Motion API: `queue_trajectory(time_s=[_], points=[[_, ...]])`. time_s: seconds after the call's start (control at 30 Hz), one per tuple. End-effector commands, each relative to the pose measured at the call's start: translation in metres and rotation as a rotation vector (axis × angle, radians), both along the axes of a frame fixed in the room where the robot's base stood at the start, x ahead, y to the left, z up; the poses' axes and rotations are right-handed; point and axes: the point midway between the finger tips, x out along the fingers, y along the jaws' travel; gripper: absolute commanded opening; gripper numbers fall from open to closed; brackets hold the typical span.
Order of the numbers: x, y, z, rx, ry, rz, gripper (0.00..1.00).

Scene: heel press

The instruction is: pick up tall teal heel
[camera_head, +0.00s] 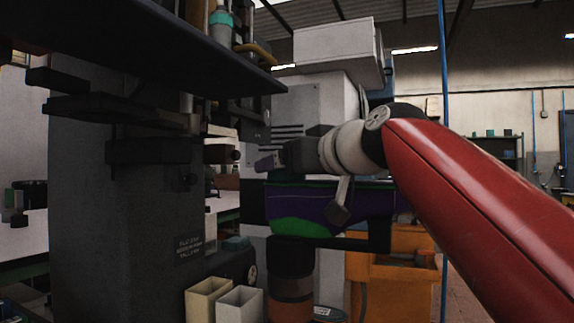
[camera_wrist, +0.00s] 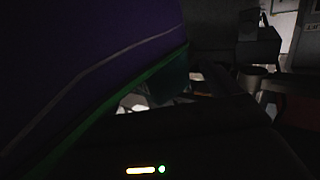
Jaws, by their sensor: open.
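A small teal piece (camera_head: 237,243) shows at the lower middle of the head view, on top of a dark box behind two cream bins. I cannot tell whether it is the tall teal heel. A dim teal patch (camera_wrist: 171,78) shows in the wrist view, partly covered by dark shapes. My gripper (camera_head: 266,163) points left in the head view, above the left end of a purple and green shoe-like form (camera_head: 335,205). It is open, and nothing is seen between its fingers. The form fills the left of the wrist view, very close.
A dark press column (camera_head: 120,200) with jutting parts stands at left, under a dark overhead plate (camera_head: 150,50). A cream bin (camera_head: 205,298) and a paler bin (camera_head: 240,303) sit low in front. An orange cabinet (camera_head: 395,265) stands behind. A blue pole (camera_head: 444,150) rises at right.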

Motion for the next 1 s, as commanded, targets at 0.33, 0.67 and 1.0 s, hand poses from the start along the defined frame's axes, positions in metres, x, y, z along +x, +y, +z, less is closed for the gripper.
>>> queue_trajectory(time_s=[0.33,0.67,1.0], points=[[0.0139,0.0112,-0.003,0.001,-0.001,0.0,0.88],[0.0138,0.0109,-0.0031,0.0,0.0,0.0,0.46],[0.0138,0.0108,-0.0005,0.0,-0.001,-0.001,0.39]])
